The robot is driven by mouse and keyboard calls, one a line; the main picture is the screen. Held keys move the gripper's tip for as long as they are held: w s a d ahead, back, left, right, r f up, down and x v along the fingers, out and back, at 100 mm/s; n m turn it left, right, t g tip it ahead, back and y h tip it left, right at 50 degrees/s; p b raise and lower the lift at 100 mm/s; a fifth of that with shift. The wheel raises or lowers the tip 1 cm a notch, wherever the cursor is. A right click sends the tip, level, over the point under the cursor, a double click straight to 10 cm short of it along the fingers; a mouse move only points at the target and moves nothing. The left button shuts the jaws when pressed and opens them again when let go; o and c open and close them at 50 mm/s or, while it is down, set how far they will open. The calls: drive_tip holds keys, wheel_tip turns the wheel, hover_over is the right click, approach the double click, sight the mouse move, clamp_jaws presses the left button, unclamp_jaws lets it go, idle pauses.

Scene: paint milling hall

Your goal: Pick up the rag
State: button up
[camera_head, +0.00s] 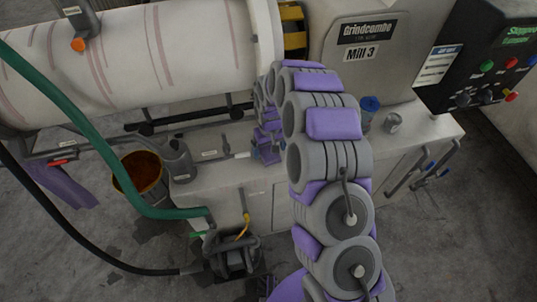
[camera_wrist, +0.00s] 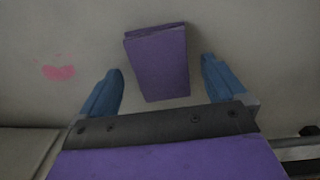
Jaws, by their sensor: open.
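The rag (camera_wrist: 158,65) appears as a purple, folded, flat-sided piece on a pale grey surface in the wrist view. My gripper (camera_wrist: 161,68) is open, with one blue finger on each side of the rag and visible gaps between. I cannot tell the height of the fingertips above the surface. In the head view my gripper (camera_head: 267,152) is small, over the pale bench top beside the mill, and partly hidden by my arm. The rag cannot be told apart from my purple parts there.
The bench (camera_head: 425,140) carries a grey can (camera_head: 179,160), a blue-topped container (camera_head: 370,104) and a small metal cup (camera_head: 392,122). The mill drum (camera_head: 130,60) stands behind. A green hose (camera_head: 95,135) crosses the left. A pink stain (camera_wrist: 58,72) marks the surface.

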drive_tip(key=shift+d+f, duration=0.1)
drive_tip(key=shift+f, duration=0.35)
drive_tip(key=shift+a, duration=0.35)
drive_tip(key=c, duration=0.4)
drive_tip(key=shift+d+r, duration=0.1)
drive_tip(key=shift+d, duration=0.1)
drive_tip(key=c, duration=0.7)
